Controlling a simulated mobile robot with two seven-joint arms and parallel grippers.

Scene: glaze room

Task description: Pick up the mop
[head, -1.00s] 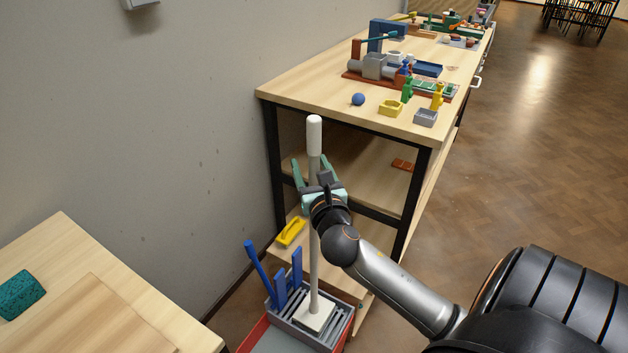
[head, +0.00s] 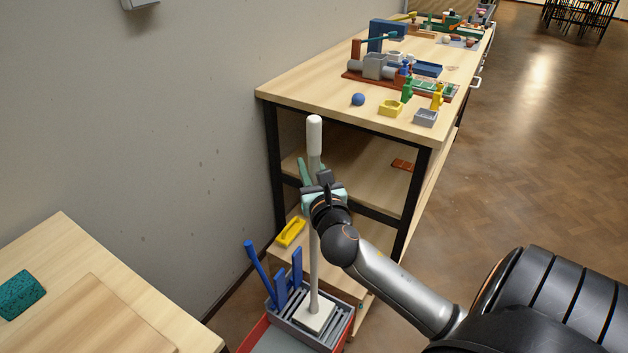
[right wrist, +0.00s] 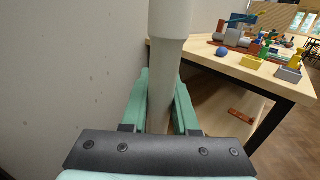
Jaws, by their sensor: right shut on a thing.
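The mop (head: 314,265) stands upright, with a pale grey shaft, a white grip at the top and a flat white head resting on a slatted grey rack. My right gripper (head: 312,180) is shut on the mop's shaft below the white grip. In the right wrist view, the green fingers of the gripper (right wrist: 161,100) lie on both sides of the mop shaft (right wrist: 164,85). My left gripper is not in view.
The grey slatted rack (head: 338,325) sits on a red-sided cart and also holds blue-handled tools (head: 259,266). A wooden workbench (head: 290,85) with shelves stands behind the mop. A yellow tool (head: 290,232) lies on its low shelf. A wooden table (head: 130,300) is at left.

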